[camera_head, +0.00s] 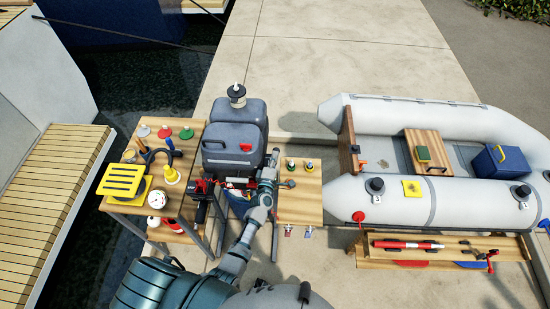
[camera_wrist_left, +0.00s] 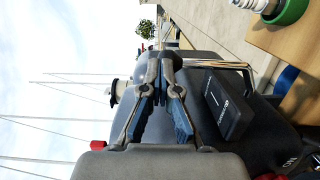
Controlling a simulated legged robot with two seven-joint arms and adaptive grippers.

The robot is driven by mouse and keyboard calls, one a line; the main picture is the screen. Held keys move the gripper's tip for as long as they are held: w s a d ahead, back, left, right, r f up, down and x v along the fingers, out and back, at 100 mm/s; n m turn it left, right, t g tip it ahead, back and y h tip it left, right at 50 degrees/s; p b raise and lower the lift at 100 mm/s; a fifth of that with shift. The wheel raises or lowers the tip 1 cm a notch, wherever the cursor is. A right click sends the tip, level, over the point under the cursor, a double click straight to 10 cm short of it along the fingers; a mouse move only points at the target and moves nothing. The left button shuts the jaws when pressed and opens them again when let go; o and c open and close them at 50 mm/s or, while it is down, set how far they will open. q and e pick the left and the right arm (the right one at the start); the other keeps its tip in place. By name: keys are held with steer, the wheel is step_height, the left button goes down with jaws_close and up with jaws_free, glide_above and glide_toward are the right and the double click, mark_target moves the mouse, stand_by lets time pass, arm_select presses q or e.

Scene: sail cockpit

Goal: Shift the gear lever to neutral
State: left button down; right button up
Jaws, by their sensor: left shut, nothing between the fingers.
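The grey outboard motor (camera_head: 233,140) stands between a wooden tool table and a small wooden panel. My left gripper (camera_head: 273,158) is at the motor's right side, in front of it. In the left wrist view the left gripper (camera_wrist_left: 161,60) is shut and empty, its tips together in front of the dark motor casing (camera_wrist_left: 205,78). A black block with white lettering (camera_wrist_left: 230,105) sits on the casing, right of the fingers; I cannot tell whether it belongs to the gear lever. I cannot make out the lever's position; my arm hides part of the motor. My right gripper is not in view.
The tool table (camera_head: 128,156) on the left holds a yellow slatted item (camera_head: 122,181) and several small things. The wooden panel (camera_head: 300,210) is close to my gripper's right. A grey inflatable boat (camera_head: 450,200) lies further right. Concrete behind is clear.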

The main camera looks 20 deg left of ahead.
arm_select(q)
steer(key=shift+r, duration=0.25)
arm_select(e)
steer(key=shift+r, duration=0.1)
